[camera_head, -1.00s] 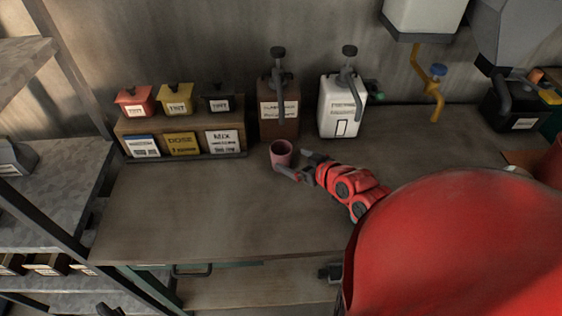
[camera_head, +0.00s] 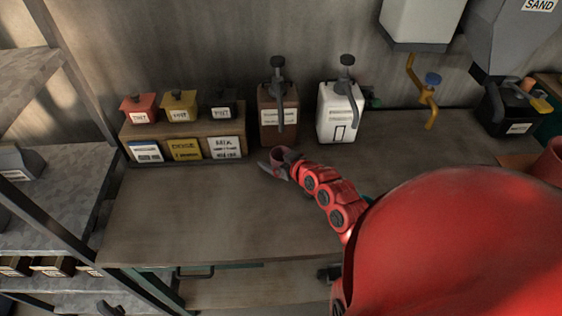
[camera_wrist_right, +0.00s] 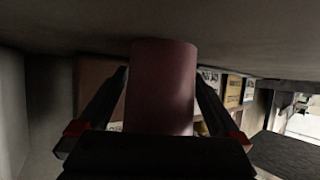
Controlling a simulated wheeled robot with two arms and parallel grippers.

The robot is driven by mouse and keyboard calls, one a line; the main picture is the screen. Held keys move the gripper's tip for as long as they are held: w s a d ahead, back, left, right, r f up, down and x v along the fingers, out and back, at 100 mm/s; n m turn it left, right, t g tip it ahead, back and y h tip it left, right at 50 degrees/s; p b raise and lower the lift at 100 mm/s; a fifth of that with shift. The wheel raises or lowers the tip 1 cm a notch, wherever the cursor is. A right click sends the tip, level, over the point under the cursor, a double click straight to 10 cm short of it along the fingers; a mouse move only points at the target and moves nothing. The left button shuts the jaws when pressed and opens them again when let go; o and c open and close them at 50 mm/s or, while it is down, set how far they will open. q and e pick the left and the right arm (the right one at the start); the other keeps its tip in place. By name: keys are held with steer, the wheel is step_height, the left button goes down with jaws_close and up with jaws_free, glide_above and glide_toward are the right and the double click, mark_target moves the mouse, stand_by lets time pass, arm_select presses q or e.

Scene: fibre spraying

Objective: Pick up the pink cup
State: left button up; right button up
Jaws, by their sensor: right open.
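The pink cup (camera_head: 277,152) stands on the workbench, in front of the brown dispenser, partly covered by my right gripper in the head view. In the right wrist view the cup (camera_wrist_right: 162,85) fills the space between the two dark fingers. My right gripper (camera_head: 274,163) is open, with one finger on each side of the cup. In the wrist view the right gripper (camera_wrist_right: 161,78) shows a narrow gap at each side of the cup; whether a finger touches it I cannot tell. My left gripper is not in view.
The brown dispenser (camera_head: 279,117) and white dispenser (camera_head: 340,113) stand behind the cup. A wooden rack (camera_head: 183,133) with labelled boxes is to the left. The bench (camera_head: 200,215) is clear in front. A metal shelf (camera_head: 50,200) stands at the far left.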

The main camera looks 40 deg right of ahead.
steer(key=c, duration=1.5)
steer(key=shift+r, duration=0.15)
